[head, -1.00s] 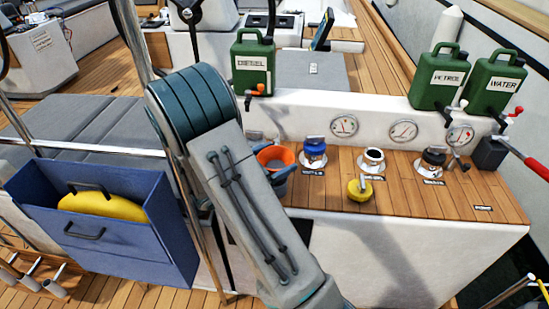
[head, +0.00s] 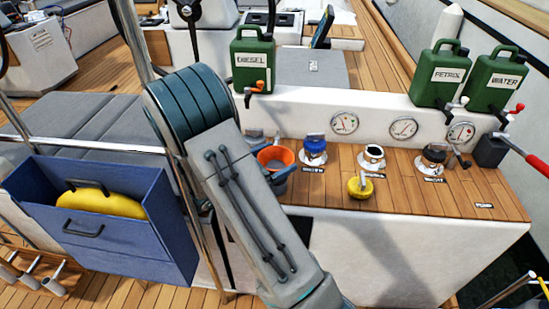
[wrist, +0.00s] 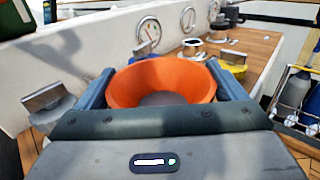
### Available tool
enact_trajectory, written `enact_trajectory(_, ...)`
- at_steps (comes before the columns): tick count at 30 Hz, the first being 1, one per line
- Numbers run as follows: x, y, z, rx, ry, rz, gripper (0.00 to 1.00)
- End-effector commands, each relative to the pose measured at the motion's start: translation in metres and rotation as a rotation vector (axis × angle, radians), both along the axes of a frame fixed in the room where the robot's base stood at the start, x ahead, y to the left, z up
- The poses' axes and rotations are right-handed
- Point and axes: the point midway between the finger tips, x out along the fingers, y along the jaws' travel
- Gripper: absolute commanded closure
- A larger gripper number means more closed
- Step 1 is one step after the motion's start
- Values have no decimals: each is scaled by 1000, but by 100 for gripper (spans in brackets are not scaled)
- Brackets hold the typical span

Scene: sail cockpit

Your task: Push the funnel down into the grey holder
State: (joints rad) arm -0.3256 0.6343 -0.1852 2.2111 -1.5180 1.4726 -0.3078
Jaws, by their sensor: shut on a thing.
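The orange funnel (head: 268,156) shows beside my arm at the left end of the wooden counter. In the wrist view the funnel (wrist: 162,80) sits mouth up between the two blue-grey fingers of my gripper (wrist: 163,88), which is shut on it. I look down into its wide mouth, and its inside is darker at the bottom. A blue-grey part shows just below the funnel in the head view, and I cannot tell whether it is a finger or the grey holder. The funnel's lower end and its fit in the holder are hidden.
On the wooden counter (head: 415,200) stand a blue-capped filler (head: 314,150), an open white filler (head: 372,157), a black-capped filler (head: 434,157) and a yellow cap (head: 360,187). Green cans (head: 253,62) stand behind. A blue box (head: 130,240) hangs at left.

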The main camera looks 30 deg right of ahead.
Motion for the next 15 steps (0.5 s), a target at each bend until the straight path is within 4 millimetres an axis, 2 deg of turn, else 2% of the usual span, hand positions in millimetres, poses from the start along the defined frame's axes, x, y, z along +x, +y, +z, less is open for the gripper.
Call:
enact_trajectory(1, 0, 0, -2, 0, 0, 0, 37)
enact_trajectory(2, 0, 0, -1, 0, 0, 0, 1)
enact_trajectory(11, 0, 1, -1, 0, 0, 0, 0)
enact_trajectory(15, -1, 9, 0, 0, 0, 1, 0)
